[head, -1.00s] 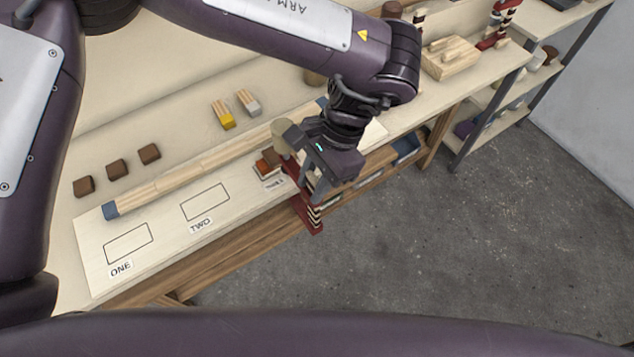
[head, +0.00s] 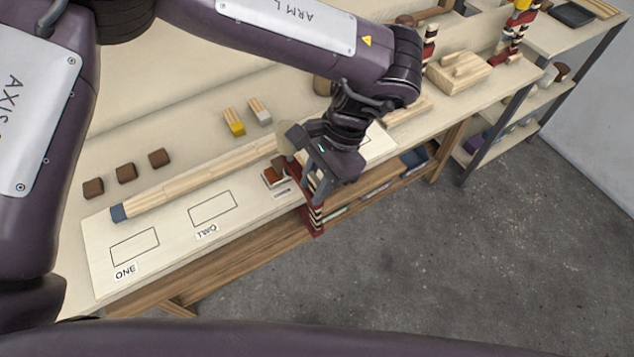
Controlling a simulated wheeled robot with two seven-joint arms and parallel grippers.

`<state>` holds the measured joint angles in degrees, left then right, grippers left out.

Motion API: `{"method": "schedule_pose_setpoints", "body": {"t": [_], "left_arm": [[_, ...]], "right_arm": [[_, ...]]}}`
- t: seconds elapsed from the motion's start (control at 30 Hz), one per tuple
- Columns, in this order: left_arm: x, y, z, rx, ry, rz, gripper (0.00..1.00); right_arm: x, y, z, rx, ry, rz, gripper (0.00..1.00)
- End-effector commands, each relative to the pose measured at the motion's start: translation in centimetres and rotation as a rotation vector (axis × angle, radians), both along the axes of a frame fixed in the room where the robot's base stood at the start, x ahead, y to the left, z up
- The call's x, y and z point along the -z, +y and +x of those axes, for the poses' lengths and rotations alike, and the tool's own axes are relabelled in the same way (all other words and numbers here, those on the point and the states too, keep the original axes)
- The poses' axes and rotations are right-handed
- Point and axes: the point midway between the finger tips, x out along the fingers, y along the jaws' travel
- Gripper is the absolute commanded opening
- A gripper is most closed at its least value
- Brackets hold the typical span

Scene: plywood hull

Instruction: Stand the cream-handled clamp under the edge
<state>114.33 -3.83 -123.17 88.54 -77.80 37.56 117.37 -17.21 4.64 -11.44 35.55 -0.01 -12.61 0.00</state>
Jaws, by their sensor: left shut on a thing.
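My left gripper (head: 318,172) is over the front edge of the workbench (head: 245,253), shut on the cream-handled clamp. The cream handle (head: 286,137) shows just left of the gripper, above the bench top. The clamp's dark red, cream-striped lower part (head: 315,217) hangs in front of the bench edge. The gripper hides the clamp's middle, and I cannot tell whether the clamp touches the edge. My right gripper is not in view.
A pale board (head: 175,228) with outlines marked ONE and TWO lies along the edge. Brown blocks (head: 126,173) stand behind. Another striped clamp (head: 515,38) is farther right.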

Motion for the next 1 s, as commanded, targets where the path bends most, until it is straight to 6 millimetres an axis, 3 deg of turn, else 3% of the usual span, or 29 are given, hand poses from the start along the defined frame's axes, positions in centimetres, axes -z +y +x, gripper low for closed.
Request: {"method": "schedule_pose_setpoints", "body": {"t": [1.0], "left_arm": [[-0.1, 2.3, 3.2, -0.002, 0.000, 0.001, 0.00]], "right_arm": [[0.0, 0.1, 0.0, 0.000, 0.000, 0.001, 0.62]]}}
